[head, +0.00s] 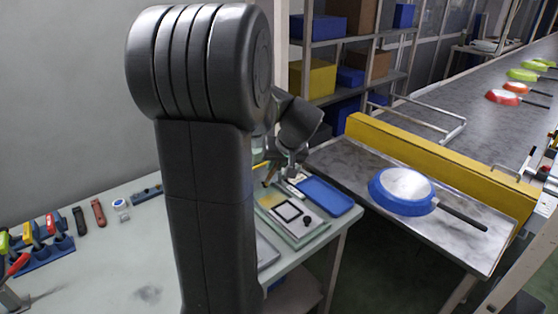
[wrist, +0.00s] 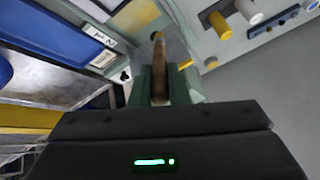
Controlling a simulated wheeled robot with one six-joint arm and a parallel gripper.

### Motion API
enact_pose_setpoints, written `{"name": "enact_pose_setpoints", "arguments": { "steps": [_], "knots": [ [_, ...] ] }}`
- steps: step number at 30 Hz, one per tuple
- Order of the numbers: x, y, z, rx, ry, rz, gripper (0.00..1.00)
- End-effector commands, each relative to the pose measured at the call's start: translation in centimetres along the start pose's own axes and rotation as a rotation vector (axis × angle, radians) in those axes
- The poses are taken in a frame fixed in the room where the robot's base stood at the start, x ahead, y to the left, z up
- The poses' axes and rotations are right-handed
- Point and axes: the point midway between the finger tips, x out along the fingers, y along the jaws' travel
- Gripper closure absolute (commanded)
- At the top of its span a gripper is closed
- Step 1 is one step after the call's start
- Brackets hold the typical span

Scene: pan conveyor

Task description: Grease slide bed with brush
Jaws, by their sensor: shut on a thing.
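My gripper (wrist: 160,88) is shut on a brown, wooden-looking brush (wrist: 159,55), which points away from the wrist. Its bristle end is small and hard to make out. In the head view the brush (head: 269,174) shows as a small brown piece just right of my dark arm, near the far edge of the slide bed. The slide bed (head: 309,232) appears to be the grey-green plate on the table, with a yellowish patch and a black square frame on it. Its yellowish patch also shows at the top of the wrist view (wrist: 136,14). I cannot tell whether the brush touches it.
A blue tray (head: 326,196) lies right of the plate. Hand tools and a blue rack (head: 45,256) stand on the left of the table. A blue pan (head: 403,190) rests on a metal side table by a yellow rail (head: 440,165). My arm hides the table's middle.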

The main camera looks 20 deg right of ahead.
Motion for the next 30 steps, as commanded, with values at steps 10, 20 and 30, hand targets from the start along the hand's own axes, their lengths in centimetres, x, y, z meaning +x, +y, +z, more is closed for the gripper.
{"name": "enact_pose_setpoints", "arguments": {
  "steps": [10,20,30],
  "knots": [
    [3.1,0.8,1.8,0.000,-0.001,0.000,1.00],
    [5.7,1.5,3.3,0.000,-0.001,0.000,1.00],
    [6.4,1.7,3.6,0.000,0.000,0.000,1.00]
  ]
}}
